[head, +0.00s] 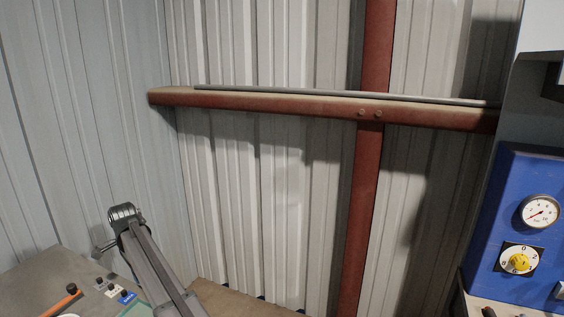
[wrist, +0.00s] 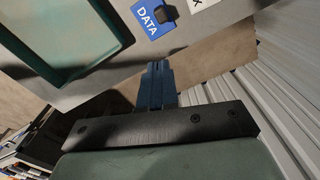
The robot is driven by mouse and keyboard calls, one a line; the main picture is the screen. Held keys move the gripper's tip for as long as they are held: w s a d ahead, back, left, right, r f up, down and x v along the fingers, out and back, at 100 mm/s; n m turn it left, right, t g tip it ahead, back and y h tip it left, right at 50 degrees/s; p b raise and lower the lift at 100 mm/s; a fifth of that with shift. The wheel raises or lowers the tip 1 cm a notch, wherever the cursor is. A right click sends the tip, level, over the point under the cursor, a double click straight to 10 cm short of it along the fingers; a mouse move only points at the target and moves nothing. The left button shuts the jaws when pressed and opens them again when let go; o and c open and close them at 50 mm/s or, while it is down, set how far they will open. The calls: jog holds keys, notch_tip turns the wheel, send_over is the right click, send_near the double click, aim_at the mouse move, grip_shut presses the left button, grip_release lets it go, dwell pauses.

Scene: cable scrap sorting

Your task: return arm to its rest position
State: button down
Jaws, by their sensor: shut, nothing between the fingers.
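Nothing is between the fingers. The fingertips point toward the grey bench top (wrist: 187,36), near the blue DATA label (wrist: 147,20). I cannot tell the exact height above the bench. In the head view I cannot make out the gripper. The bench (head: 52,279) fills the lower left corner there, and the blue DATA label (head: 127,297) also shows.
A green tray (wrist: 118,20) lies at upper left of the wrist view. An orange-handled tool (head: 62,301) lies on the bench. A grey jointed metal piece (head: 150,262) rises beside it. A red beam (head: 260,103) crosses the corrugated wall. A blue gauge panel (head: 510,205) stands at right.

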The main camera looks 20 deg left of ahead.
jog(key=w+d+f, duration=0.5)
jog(key=w+d, duration=0.2)
jog(key=d, duration=0.4)
jog(key=w+d+f+n, duration=0.1)
jog(key=w+d+f, duration=0.45)
jog(key=d, duration=0.55)
jog(key=w+d+f, duration=0.4)
jog(key=w+d, duration=0.3)
jog(key=d, duration=0.4)
jog(key=d+f+n, duration=0.1)
jog(key=d+f, duration=0.3)
jog(key=d, duration=0.8)
jog(key=d+f, duration=0.3)
jog(key=d, duration=0.8)
jog(key=d+f+n, duration=0.1)
jog(key=d+f, duration=0.3)
jog(key=d, duration=0.8)
jog(key=s+d+f+n, duration=0.1)
jog(key=s+d+f, duration=0.1)
jog(key=s+d, duration=0.45)
jog(key=s+d+f, duration=0.2)
jog(key=s+d, duration=0.1)
jog(key=d, duration=0.7)
jog(key=s+f+g, duration=0.3)
jog(key=s+f, duration=0.7)
jog(key=s, duration=0.4)
jog(key=s+f+g, duration=0.3)
jog(key=s+f, duration=0.7)
jog(key=s, duration=0.5)
jog(key=shift+g, duration=0.4)
